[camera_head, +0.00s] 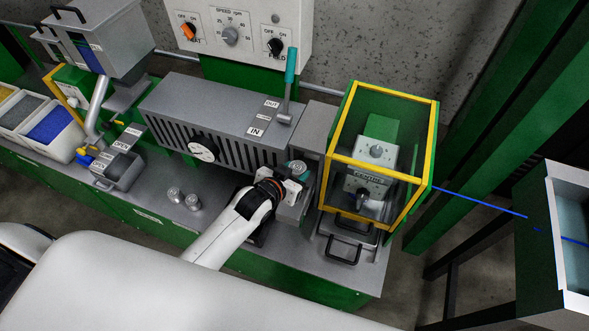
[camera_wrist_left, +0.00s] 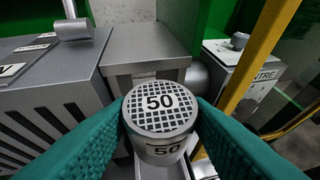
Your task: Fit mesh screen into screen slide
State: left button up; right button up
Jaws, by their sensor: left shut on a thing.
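The mesh screen (camera_head: 298,168) is a short grey cylinder with a grid top marked 50. It also shows in the left wrist view (camera_wrist_left: 160,118), where its top and front label face the camera. My left gripper (camera_wrist_left: 160,105) is shut on it, with a teal finger on each side. In the head view my left gripper (camera_head: 290,181) is at the right end of the grey slotted housing. A grey block (camera_head: 291,213), which may be the screen slide, lies below the gripper and is partly hidden by it. I cannot tell whether the screen touches it. My right gripper is not in view.
Two small metal cylinders (camera_head: 183,198) stand on the bench left of my arm. A yellow-framed guard box (camera_head: 380,160) stands close on the right, with black handles (camera_head: 345,248) below. The slotted housing (camera_head: 220,120) with a teal-handled lever (camera_head: 290,75) stands behind.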

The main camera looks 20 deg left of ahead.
pick_arm(q)
notch_tip(320, 180, down, 6)
jog(key=b, duration=0.6)
jog(key=shift+f, duration=0.2)
jog(key=shift+f+b, duration=0.7)
jog(key=shift+f, duration=0.8)
jog(key=shift+f+b, duration=0.3)
jog(key=shift+f, duration=0.15)
